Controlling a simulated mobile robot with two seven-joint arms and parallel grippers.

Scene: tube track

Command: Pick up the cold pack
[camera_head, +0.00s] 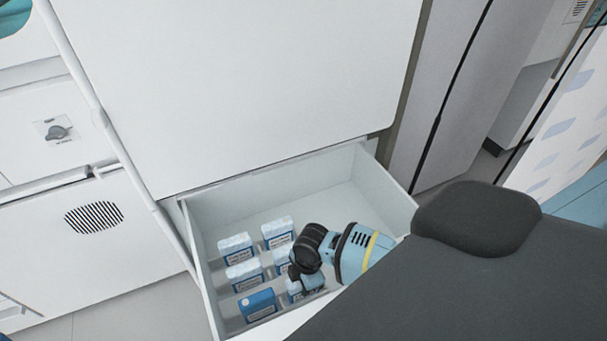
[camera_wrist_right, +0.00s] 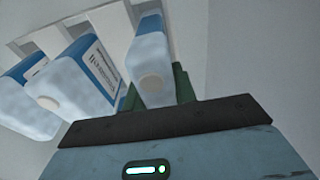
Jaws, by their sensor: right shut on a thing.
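Several white-and-blue packs stand in rows in the open drawer; I take these as the cold packs. My right gripper (camera_head: 297,286) reaches down into the drawer from the right. It is shut on one cold pack (camera_head: 313,282) in the front right of the group. In the right wrist view this held cold pack (camera_wrist_right: 152,62) stands between the green fingers (camera_wrist_right: 160,92), its pale rounded face towards the camera. I cannot tell whether it still touches the drawer floor. My left gripper is not in view.
The drawer (camera_head: 345,200) is pulled out from a white cabinet (camera_head: 240,80); its back and right are bare. Other packs (camera_head: 277,232) stand close by, and a bluer box (camera_head: 258,305) is at the front left. A dark grey padded surface (camera_head: 490,275) lies right of the drawer.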

